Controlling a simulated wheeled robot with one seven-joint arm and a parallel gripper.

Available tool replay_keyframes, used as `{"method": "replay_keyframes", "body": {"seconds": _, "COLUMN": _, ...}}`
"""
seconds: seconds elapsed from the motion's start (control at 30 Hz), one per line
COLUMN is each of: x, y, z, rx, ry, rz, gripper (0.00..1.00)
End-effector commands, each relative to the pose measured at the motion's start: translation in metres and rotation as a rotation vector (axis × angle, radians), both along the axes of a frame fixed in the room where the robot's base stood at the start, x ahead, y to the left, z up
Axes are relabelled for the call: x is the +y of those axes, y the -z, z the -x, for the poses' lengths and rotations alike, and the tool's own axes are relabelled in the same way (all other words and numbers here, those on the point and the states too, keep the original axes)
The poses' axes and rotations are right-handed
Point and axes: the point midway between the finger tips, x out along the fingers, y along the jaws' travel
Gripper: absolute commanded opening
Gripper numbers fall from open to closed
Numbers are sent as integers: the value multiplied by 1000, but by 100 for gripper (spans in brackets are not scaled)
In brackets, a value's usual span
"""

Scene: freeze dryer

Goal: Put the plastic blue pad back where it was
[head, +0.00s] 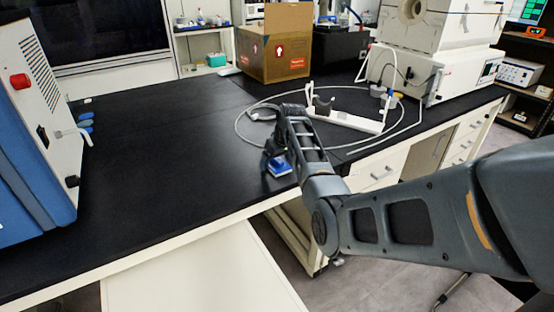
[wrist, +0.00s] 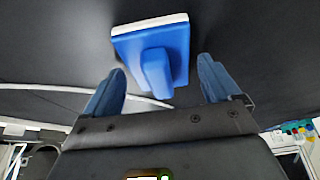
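The plastic blue pad (head: 280,168) is on the black bench top near its front edge, just beyond and below the end of my arm. In the wrist view the pad (wrist: 182,42) shows a blue body, a white layer along one edge and a raised blue handle (wrist: 156,72). My gripper (wrist: 160,80) is open, with its two blue fingers wide apart. The handle lies between the lines of the fingers, with a gap on both sides. In the head view my gripper (head: 272,150) is dark and partly hidden by my wrist.
A blue-and-white machine (head: 38,130) with blue-capped valves stands at the left. A cardboard box (head: 275,45) is at the back. A white cable (head: 240,125) loops around a white stand (head: 350,120). White equipment (head: 435,70) stands at the right. The bench's left-middle is clear.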

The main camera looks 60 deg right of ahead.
Motion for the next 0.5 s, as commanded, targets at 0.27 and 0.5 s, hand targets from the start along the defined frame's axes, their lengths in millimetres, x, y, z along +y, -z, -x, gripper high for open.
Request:
{"method": "replay_keyframes", "body": {"seconds": 0.27, "x": 0, "y": -1, "z": 0, "rx": 0, "ry": 0, "rz": 0, "gripper": 95}}
{"method": "replay_keyframes", "body": {"seconds": 0.5, "x": 3, "y": -21, "z": 6, "rx": -2, "ry": 0, "rz": 2, "gripper": 95}}
